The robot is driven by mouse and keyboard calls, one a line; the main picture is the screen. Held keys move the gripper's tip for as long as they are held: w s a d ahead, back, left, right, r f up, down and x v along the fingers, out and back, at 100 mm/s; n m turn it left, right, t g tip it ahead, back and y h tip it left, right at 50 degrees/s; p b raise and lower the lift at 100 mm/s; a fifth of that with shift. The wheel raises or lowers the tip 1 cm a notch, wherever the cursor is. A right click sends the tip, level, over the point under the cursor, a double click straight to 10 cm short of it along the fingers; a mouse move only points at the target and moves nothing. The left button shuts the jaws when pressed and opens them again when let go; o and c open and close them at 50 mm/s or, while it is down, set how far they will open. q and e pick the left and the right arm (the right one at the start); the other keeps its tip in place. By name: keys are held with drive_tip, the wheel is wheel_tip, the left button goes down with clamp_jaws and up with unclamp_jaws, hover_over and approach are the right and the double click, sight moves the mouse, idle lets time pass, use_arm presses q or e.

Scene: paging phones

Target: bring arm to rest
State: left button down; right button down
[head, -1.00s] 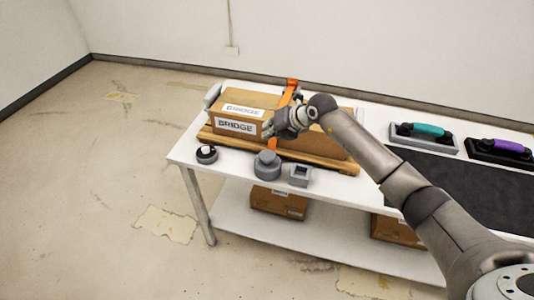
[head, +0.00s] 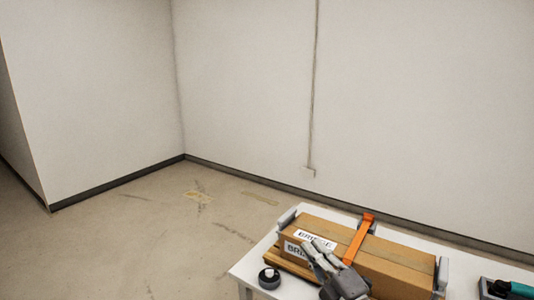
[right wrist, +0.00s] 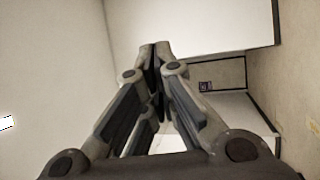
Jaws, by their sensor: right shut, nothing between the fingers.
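My right gripper (head: 318,249) shows at the bottom of the head view, in front of the cardboard box labelled BRIDGE (head: 390,262). Its fingers are shut with nothing between them; the right wrist view shows the fingertips (right wrist: 155,50) together. It overlaps the front of the box in the picture; I cannot tell whether it touches. The rest of my right arm is below the frame. My left gripper is not in view.
The white table (head: 248,268) holds the box, an orange strap (head: 358,240) across it, and a small dark round device (head: 269,278) at the left corner. A teal-handled device (head: 520,289) is at the right edge. Open floor (head: 150,240) lies to the left.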

drive_tip(key=s+d+f+m+g+h, duration=0.5)
drive_tip(key=s+d+f+m+h, duration=0.8)
drive_tip(key=m, duration=0.5)
drive_tip(key=s+a+f+m+g+y, duration=0.15)
drive_tip(key=s+f+g, duration=0.4)
drive_tip(key=s, duration=0.55)
drive_tip(key=s+a+f+m+g+y, duration=0.15)
drive_tip(key=s+f+g, duration=0.4)
drive_tip(key=s, duration=0.55)
wheel_tip(320, 180, down, 26)
drive_tip(key=s, duration=0.1)
drive_tip(key=s+d+f+n+g, duration=0.1)
drive_tip(key=s+d+f, duration=0.1)
drive_tip(key=s+f, duration=1.5)
drive_tip(key=shift+d+g, duration=0.2)
drive_tip(key=shift+g, duration=0.1)
